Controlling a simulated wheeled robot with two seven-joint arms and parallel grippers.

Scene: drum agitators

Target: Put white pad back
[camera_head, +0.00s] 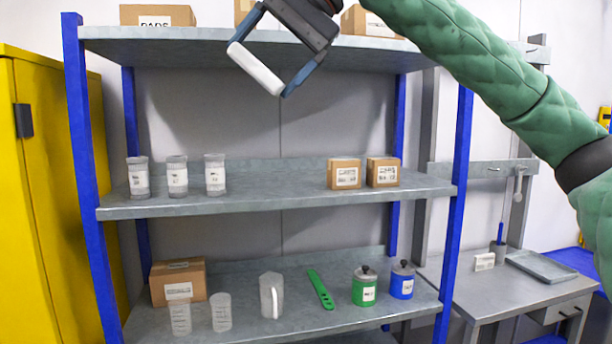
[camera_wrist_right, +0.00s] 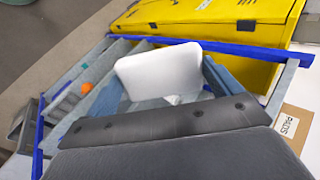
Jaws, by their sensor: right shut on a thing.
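My right gripper (camera_head: 258,70) is shut on a white pad (camera_head: 254,66), held between its two fingertips in front of the top shelf. The pad also shows in the right wrist view (camera_wrist_right: 160,70) as a white rounded block between the fingers. A cardboard box labelled PADS (camera_head: 157,20) stands at the left of the top shelf (camera_head: 190,33); the box also shows at the right edge of the right wrist view (camera_wrist_right: 289,122). The inside of the box is hidden in the head view. My left gripper is not in view.
Two more boxes stand on the top shelf, one (camera_head: 368,22) partly behind my right arm. The middle shelf (camera_head: 270,200) holds jars and small boxes. The lower shelf (camera_head: 245,325) holds beakers, a jug, a green tool and canisters. A yellow cabinet (camera_head: 45,200) stands left.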

